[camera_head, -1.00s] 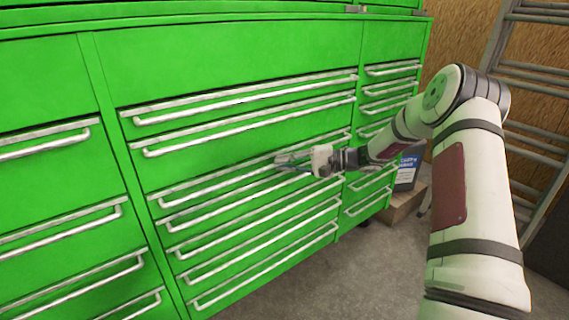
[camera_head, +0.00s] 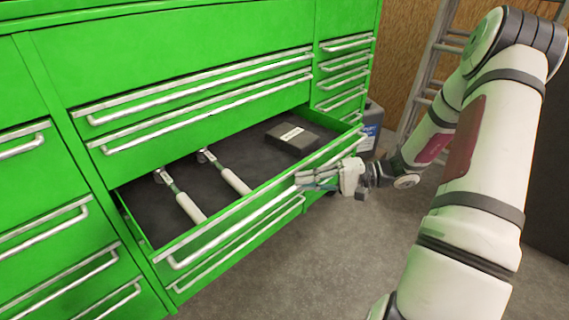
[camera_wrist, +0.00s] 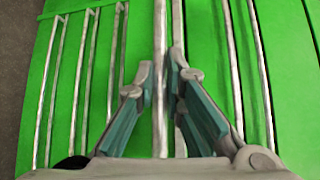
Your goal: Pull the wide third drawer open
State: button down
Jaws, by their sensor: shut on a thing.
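The wide third drawer (camera_head: 238,146) of the green cabinet is pulled well out, showing its dark floor. Its long silver handle (camera_head: 215,236) runs along the front. My gripper (camera_head: 303,180) is at the handle, right of its middle, in the head view. In the wrist view, my gripper (camera_wrist: 162,78) has its fingers on either side of the silver bar (camera_wrist: 160,30), shut on it. The exact finger contact is partly hidden. Two white-handled tools (camera_head: 235,181) (camera_head: 190,208) and a dark box (camera_head: 292,138) lie inside the drawer.
The two wide drawers above (camera_head: 200,92) are shut. Narrow drawers stand in columns at the left (camera_head: 40,225) and right (camera_head: 343,72). A ladder (camera_head: 428,85) leans on the wooden wall, with a container (camera_head: 372,122) beside the cabinet. The grey floor (camera_head: 330,265) in front is clear.

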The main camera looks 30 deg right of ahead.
jog(key=s+d+p, duration=0.1)
jog(key=s+d, duration=0.2)
jog(key=s, duration=0.8)
jog(key=shift+p, duration=0.4)
jog(key=c, duration=1.9)
grip_release()
jog(key=shift+c, duration=0.2)
jog(key=shift+d, duration=0.15)
jog(key=v, duration=1.1)
jog(key=shift+s+d, duration=0.25)
jog(key=shift+d, duration=0.1)
jog(key=shift+a+r, duration=0.1)
